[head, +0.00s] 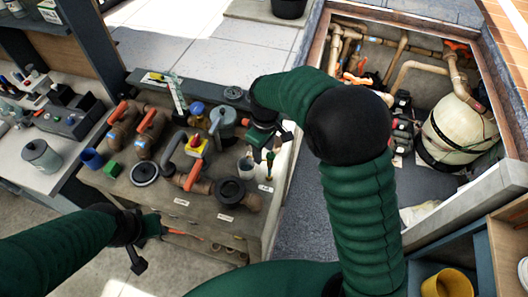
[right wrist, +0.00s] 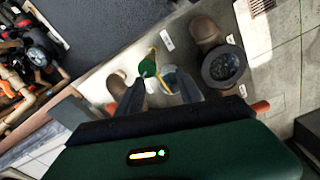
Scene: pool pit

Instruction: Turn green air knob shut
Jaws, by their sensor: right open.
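A small green round knob (right wrist: 147,67) shows in the right wrist view, just beyond and between my two fingers. A thin yellow-brown piece stands beside it. In the head view a small green part (head: 270,156) shows just below the hand, likely the same knob. My right gripper (right wrist: 159,88) is open and points down at the bench; its fingers look apart from the knob, though contact is hard to judge. It also shows in the head view (head: 268,143). My left gripper (head: 150,229) is at the bench's lower left; its fingers are too small to read.
The bench (head: 170,195) carries brown pipes with orange-handled valves (head: 151,122), a red knob on a yellow plate (head: 197,143), a green block (head: 112,169) and a light cup (head: 246,165). Right of it lies the open pit with a cream tank (head: 455,132). A yellow bucket (head: 448,284) stands lower right.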

